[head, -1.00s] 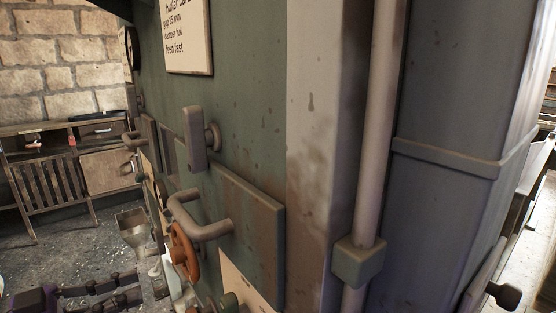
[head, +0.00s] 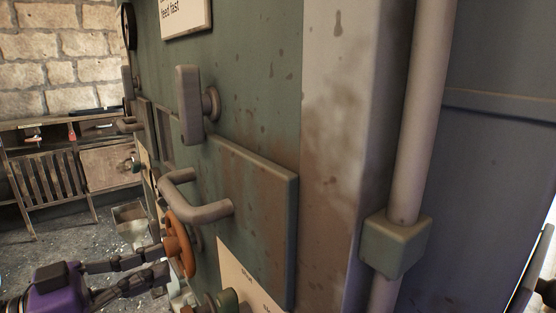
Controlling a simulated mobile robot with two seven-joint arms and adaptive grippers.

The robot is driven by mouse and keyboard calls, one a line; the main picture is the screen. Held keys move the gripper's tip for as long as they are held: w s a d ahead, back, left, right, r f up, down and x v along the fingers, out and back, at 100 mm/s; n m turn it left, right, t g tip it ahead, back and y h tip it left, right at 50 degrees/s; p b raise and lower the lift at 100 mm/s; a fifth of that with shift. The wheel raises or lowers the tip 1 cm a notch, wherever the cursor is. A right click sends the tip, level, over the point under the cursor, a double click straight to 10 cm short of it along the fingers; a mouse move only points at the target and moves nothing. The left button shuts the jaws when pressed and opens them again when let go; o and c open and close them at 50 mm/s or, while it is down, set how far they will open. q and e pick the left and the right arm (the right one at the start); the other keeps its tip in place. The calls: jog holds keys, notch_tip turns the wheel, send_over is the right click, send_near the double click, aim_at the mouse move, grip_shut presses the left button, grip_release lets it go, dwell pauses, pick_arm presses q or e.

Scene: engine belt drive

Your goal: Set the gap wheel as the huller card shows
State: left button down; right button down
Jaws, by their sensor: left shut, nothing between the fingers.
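An orange hand wheel (head: 178,243), seen nearly edge-on, sits low on the green machine panel; I see no label naming it as the gap wheel. My left gripper (head: 163,262), with a purple body and dark fingers, comes in from the lower left. Its fingers are shut and empty, with their tips just left of the wheel; I cannot tell whether they touch it. The huller card (head: 187,14) is cut off by the top edge, leaving only "feed fast" clearly readable. My right gripper is not in view.
A curved handle (head: 195,205) projects above the wheel on a raised door (head: 262,190). A grey lever (head: 190,105) stands higher up. A vertical pipe (head: 420,120) runs at right.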

pick_arm(q)
jog(key=shift+d+r, duration=0.1)
jog(key=shift+d, duration=0.05)
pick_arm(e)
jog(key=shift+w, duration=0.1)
